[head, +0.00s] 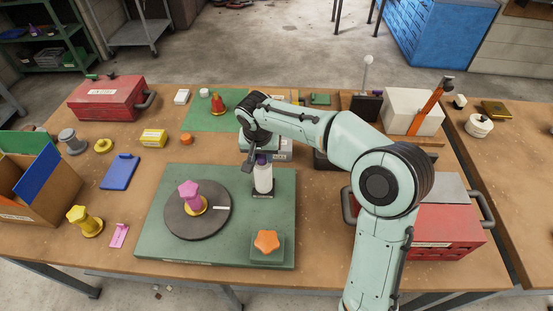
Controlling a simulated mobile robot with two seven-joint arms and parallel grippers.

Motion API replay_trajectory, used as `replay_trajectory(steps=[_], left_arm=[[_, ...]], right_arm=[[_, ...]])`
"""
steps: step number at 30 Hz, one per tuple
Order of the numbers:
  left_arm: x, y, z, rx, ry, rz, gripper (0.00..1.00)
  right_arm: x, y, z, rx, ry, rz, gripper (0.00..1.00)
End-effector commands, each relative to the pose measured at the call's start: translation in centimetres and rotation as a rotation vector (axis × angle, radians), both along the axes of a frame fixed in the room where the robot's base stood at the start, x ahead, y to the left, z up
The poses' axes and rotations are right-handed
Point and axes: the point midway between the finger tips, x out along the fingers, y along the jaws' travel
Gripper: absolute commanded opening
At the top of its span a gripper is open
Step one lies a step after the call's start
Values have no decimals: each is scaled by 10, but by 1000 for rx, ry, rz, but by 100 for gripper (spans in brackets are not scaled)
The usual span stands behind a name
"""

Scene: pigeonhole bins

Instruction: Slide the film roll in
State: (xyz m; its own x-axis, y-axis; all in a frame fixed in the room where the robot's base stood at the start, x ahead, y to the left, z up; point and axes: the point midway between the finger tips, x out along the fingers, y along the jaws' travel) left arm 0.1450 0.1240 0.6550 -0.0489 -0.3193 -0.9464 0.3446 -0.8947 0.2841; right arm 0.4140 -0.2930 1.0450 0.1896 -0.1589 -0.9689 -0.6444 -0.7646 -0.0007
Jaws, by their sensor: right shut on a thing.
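A white upright cylinder, which looks like the film roll (263,180), is at the back right part of the green board (155,235). A purple part shows at its top, and a dark square base or holder (262,194) is under it. My right gripper (257,158) points down over its top and is shut on it. The fingers are small and partly hidden by the wrist, so the exact grip is unclear. Whether the roll touches the dark base cannot be told. My left gripper is not in view.
On the board are a dark round turntable (180,222) with a pink-topped piece and an orange star knob (266,241). A cardboard box with colored dividers (62,192) is at left. Red toolboxes (105,101) stand back left and at right, behind my arm.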

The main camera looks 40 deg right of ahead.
Motion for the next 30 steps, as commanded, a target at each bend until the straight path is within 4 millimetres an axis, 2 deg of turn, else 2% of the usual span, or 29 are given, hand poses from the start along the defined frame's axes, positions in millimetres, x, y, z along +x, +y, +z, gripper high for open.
replay_trajectory(steps=[18,19,20,30], left_arm=[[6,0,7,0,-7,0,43],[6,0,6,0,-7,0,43],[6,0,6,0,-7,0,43],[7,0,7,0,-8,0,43]], right_arm=[[12,16,0,2,2,3,0],[12,15,0,2,2,3,46],[11,15,0,2,3,2,55],[12,14,2,0,0,1,55]])
